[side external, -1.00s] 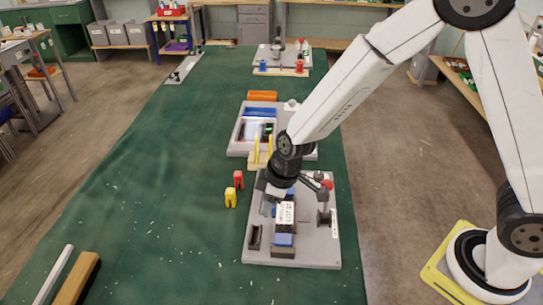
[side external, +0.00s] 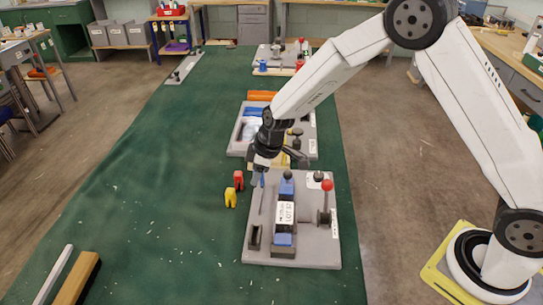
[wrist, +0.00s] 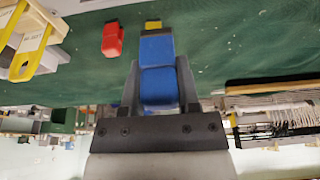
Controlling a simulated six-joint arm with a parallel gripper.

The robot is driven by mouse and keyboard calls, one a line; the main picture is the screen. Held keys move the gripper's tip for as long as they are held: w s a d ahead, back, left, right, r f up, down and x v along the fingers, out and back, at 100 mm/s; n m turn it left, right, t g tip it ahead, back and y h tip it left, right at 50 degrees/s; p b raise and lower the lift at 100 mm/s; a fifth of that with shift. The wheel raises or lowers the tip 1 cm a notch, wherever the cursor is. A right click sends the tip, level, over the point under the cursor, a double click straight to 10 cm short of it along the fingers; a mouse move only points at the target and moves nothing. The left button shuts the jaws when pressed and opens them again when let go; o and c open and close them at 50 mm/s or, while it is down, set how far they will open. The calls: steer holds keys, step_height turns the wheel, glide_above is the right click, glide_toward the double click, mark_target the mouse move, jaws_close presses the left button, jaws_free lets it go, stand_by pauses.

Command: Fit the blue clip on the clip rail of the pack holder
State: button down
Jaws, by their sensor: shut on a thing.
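The blue clip (wrist: 157,72) is between the two dark fingers of my gripper (wrist: 157,88) in the wrist view, and my gripper is shut on it. In the side view my gripper (side external: 259,181) points down over the far left part of the grey board, and a bit of blue shows at its tip. The pack holder (side external: 283,240) stands on this board with a dark and blue pack (side external: 286,213) bearing a white label. The clip is apart from the pack, to its left and farther back. I cannot make out the clip rail for certain.
A red clip (side external: 239,180) and a yellow clip (side external: 231,198) stand on the green cloth left of the board. A red-ball lever (side external: 327,186) rises at the board's right. The cloth to the left is largely clear.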

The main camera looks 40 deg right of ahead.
steer(key=shift+f, duration=0.2)
steer(key=shift+f, duration=2.6)
steer(key=shift+f, duration=1.85)
stand_by(1.5)
jaws_free()
stand_by(0.4)
steer(key=shift+r, duration=0.1)
steer(key=shift+r, duration=3.4)
